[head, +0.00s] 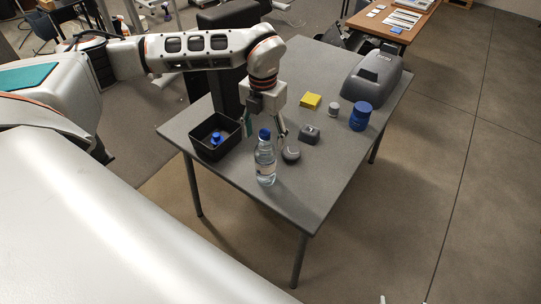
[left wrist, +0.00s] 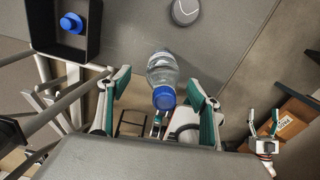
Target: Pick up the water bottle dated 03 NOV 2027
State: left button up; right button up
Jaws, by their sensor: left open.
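A clear water bottle with a blue cap (head: 265,165) stands upright near the table's front edge; any date on it is unreadable. In the left wrist view the bottle (left wrist: 162,72) shows from above, in the gap between the fingers. My left gripper (head: 264,128) is open and empty, beside the bottle's upper part; I cannot tell whether a finger touches it. Its green-padded fingers (left wrist: 160,92) stand on either side of the bottle in the left wrist view. My right gripper (left wrist: 263,118) shows small at lower right there, fingers apart and empty.
A black open bin (head: 230,150) with a blue-capped item inside stands left of the bottle. A round grey object (head: 291,154), a small grey device (head: 309,135), a yellow block (head: 311,100), a white jar (head: 333,108), a blue jar (head: 360,116) and a grey machine (head: 371,80) stand rightward.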

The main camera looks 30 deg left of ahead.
aim_at(265, 156)
pick_arm(q)
jog(key=shift+s+d+f, duration=0.15)
notch_tip(265, 156, down, 2)
jog(key=shift+s+d+f, duration=0.15)
jog(key=shift+f, duration=0.1)
jog(key=f, duration=0.4)
jog(key=shift+s+d+f+p, duration=0.1)
jog(key=shift+s+d+p, duration=0.05)
jog(key=shift+s+p, duration=0.15)
jog(key=shift+w+f, duration=0.1)
jog(key=shift+f, duration=0.1)
jog(key=c, duration=1.7)
pick_arm(e)
jog(key=shift+s+d+r, duration=0.15)
jog(key=shift+s+d, duration=0.2)
jog(key=shift+s, duration=0.15)
pick_arm(q)
jog(key=shift+r, duration=0.15)
